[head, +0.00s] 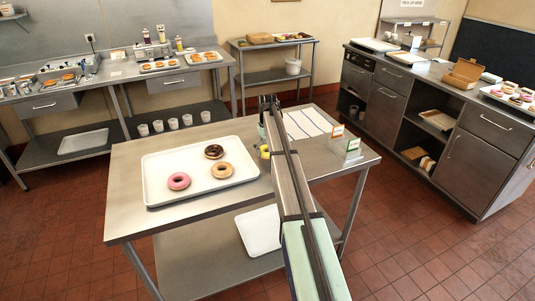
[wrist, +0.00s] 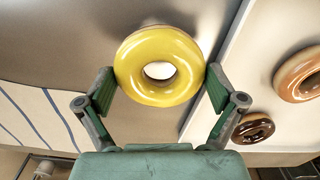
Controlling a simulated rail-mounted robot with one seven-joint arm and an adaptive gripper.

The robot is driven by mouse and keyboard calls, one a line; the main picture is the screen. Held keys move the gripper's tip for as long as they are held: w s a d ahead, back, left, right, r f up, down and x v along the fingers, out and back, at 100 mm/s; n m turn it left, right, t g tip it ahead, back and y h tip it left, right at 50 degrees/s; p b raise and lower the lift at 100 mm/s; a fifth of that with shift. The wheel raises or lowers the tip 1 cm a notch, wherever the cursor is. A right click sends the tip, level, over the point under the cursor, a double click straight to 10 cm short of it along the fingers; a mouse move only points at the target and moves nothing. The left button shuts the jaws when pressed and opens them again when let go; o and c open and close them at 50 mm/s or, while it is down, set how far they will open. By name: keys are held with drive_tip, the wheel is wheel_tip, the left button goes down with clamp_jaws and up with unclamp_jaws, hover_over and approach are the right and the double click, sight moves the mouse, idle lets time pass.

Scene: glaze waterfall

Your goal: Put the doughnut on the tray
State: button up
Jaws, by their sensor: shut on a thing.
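A yellow-glazed doughnut (wrist: 140,80) sits between the two green fingers of my gripper (wrist: 160,88), which is shut on its sides. In the head view the yellow doughnut (head: 264,152) is partly hidden by my arm, just right of the tray. I cannot tell whether it is clear of the table. The white tray (head: 215,193) lies on the middle table and holds a pink doughnut (head: 179,181), a caramel one (head: 222,170) and a dark chocolate one (head: 214,152). The tray's edge (wrist: 245,80) shows right of my gripper in the wrist view.
A striped cloth (head: 306,123) and a small card stand (head: 346,143) are on the table's right part. Another white tray (head: 258,229) lies on the lower shelf. Counters with food stand behind.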

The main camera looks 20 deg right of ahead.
sight(268, 154)
drive_tip(key=shift+f+p, duration=0.3)
drive_tip(key=shift+f, duration=1.1)
drive_tip(key=shift+f, duration=0.15)
drive_tip(key=o, duration=0.8)
wheel_tip(268, 154, up, 12)
drive_tip(key=b, duration=0.3)
drive_tip(key=shift+r, duration=0.2)
